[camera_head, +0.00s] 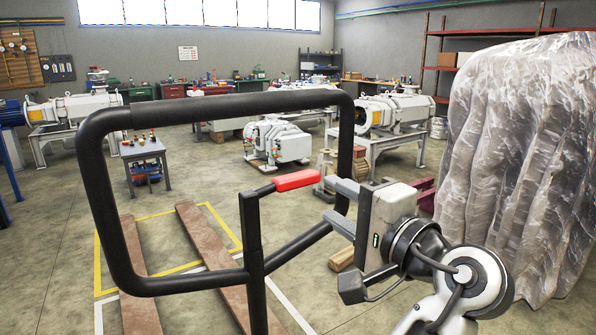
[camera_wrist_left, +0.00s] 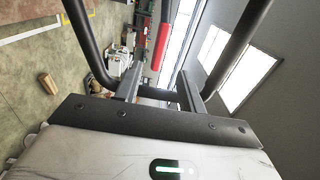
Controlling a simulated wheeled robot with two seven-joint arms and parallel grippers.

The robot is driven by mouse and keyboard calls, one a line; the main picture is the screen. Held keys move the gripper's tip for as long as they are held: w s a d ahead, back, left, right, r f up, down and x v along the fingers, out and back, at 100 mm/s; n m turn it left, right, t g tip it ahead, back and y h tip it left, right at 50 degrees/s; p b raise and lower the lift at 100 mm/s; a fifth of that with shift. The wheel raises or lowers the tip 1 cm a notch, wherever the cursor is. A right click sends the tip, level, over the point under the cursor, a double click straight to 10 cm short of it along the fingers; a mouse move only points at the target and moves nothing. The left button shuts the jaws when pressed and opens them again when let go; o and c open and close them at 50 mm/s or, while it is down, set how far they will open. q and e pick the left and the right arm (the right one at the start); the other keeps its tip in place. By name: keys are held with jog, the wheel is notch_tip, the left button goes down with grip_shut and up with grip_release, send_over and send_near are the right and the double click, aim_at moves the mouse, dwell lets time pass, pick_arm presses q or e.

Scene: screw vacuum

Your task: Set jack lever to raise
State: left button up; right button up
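The jack's handle is a large black tubular loop (camera_head: 215,104) on a black post (camera_head: 254,270). The jack lever (camera_head: 297,180) has a red grip on a short black arm and sticks out to the right from the post, inside the loop. My left gripper (camera_head: 331,203) is open just right of the grip's free end, its fingers pointing left at it. In the left wrist view the red grip (camera_wrist_left: 160,47) lies beyond the fingertips (camera_wrist_left: 158,88), lined up with the gap between them; nothing is held. My right gripper is not in view.
The loop's right upright (camera_head: 345,150) passes close by my left fingers. A large plastic-wrapped object (camera_head: 525,165) stands close on the right. White pumps (camera_head: 278,142) and benches stand farther back.

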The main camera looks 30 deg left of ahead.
aim_at(293, 176)
pick_arm(q)
jog(key=p+x, duration=0.1)
jog(key=x, duration=1.1)
jog(key=shift+w+a, duration=0.1)
jog(key=shift+w, duration=0.1)
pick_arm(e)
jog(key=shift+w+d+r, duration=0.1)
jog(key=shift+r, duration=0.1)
pick_arm(q)
grip_shut()
jog(key=m+p, duration=0.1)
jog(key=p, duration=0.2)
jog(key=shift+f+m, duration=0.3)
jog(key=shift+m, duration=0.1)
jog(key=shift+f+m+p, duration=0.35)
jog(key=shift+m+p, duration=0.05)
jog(key=shift+p, duration=0.35)
jog(key=shift+f+m+p, duration=0.5)
jog(key=shift+f+m, duration=0.2)
jog(key=shift+f, duration=0.2)
grip_release()
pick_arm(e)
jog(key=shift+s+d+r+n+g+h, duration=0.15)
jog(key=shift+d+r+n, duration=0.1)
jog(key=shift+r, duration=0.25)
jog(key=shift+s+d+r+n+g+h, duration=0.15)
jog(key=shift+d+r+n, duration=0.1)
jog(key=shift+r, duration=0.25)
